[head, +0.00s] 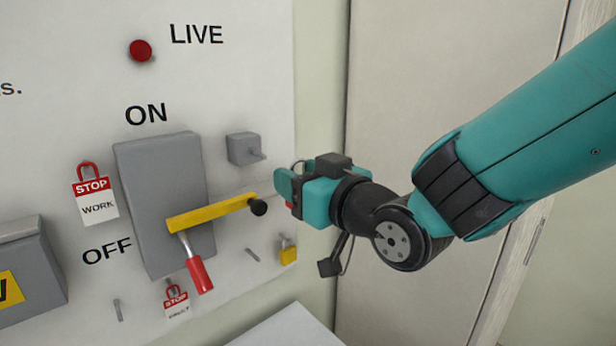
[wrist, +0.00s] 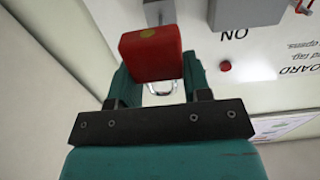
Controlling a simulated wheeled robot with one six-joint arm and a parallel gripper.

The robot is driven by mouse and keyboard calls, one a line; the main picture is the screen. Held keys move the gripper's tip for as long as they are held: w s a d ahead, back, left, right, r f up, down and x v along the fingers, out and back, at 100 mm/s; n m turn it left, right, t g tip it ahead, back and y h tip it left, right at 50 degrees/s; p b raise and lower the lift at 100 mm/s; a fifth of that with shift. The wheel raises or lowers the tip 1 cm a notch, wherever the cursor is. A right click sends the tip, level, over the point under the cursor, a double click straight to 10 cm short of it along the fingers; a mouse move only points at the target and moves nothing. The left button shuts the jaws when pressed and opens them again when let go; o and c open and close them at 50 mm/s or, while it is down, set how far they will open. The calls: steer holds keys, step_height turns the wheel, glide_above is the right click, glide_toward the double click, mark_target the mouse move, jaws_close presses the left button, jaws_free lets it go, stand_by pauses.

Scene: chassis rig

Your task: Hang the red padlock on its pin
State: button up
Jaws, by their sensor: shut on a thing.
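My gripper (wrist: 155,75) is shut on the red padlock (wrist: 150,55), with its red body between the teal fingers in the wrist view. Part of its metal shackle (wrist: 160,88) shows below the body there. In the head view my gripper (head: 287,188) is to the right of the yellow lever's black knob, in front of the panel. The padlock is mostly or wholly hidden there by the fingers. Bare grey pins stick out of the panel, one at lower right (head: 252,255) and one at lower left (head: 118,310). I cannot tell which pin belongs to the red padlock.
The grey switch box (head: 160,190) carries a yellow lever (head: 210,213) and a red handle (head: 200,275). A small grey block with a peg (head: 245,148) is near my gripper. A yellow padlock (head: 287,250) and STOP tags (head: 95,195) hang on the panel.

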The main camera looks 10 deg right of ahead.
mark_target(250, 156)
steer(key=shift+p+x, duration=2)
steer(key=shift+x, duration=3.55)
steer(key=shift+p+v, duration=0.7)
steer(key=shift+v, duration=0.8)
steer(key=shift+b+v, duration=1.25)
steer(key=shift+v, duration=1.7)
